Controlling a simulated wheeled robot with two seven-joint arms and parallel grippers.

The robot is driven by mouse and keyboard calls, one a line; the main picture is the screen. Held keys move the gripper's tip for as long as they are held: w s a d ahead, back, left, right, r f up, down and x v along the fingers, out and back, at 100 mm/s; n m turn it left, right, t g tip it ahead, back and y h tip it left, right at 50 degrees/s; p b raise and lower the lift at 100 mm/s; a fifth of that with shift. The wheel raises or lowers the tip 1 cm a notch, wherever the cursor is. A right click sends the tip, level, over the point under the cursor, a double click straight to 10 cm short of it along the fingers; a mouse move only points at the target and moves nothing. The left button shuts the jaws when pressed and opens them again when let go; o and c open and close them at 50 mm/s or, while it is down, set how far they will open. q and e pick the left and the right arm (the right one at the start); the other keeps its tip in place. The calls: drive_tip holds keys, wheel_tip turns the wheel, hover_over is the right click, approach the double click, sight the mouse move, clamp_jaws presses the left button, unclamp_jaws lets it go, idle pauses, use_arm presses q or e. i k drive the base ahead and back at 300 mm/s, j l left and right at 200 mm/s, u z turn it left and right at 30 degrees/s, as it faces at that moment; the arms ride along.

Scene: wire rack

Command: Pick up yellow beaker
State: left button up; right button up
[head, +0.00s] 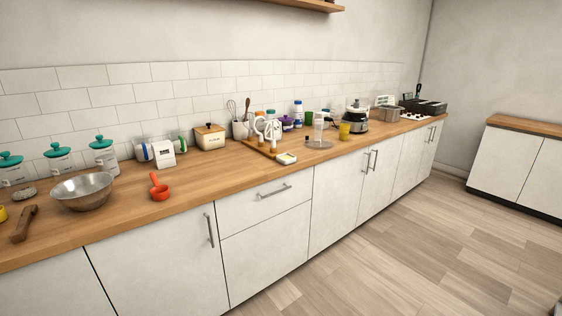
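A small yellow beaker (345,131) stands upright near the front edge of the wooden counter, right of the middle of the head view. A clear cylinder on a round base (319,130) stands just left of it, and a dark and silver appliance (356,117) stands behind it to the right. Another yellow thing (2,214) is cut off at the far left edge, so I cannot tell what it is. Neither of my grippers shows in this view.
The wooden counter (225,172) runs along the tiled wall above white cabinets. A metal bowl (83,192), a red scoop (158,188) and a wooden-handled tool (24,224) lie at the left. A white scale-like device (287,158) sits near the front edge. The floor (400,240) in front is clear.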

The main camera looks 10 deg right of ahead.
sight(344, 129)
drive_tip(key=i+l+z, duration=0.4)
drive_tip(key=i, duration=0.15)
drive_tip(key=i+z, duration=0.4)
drive_tip(key=i, duration=0.15)
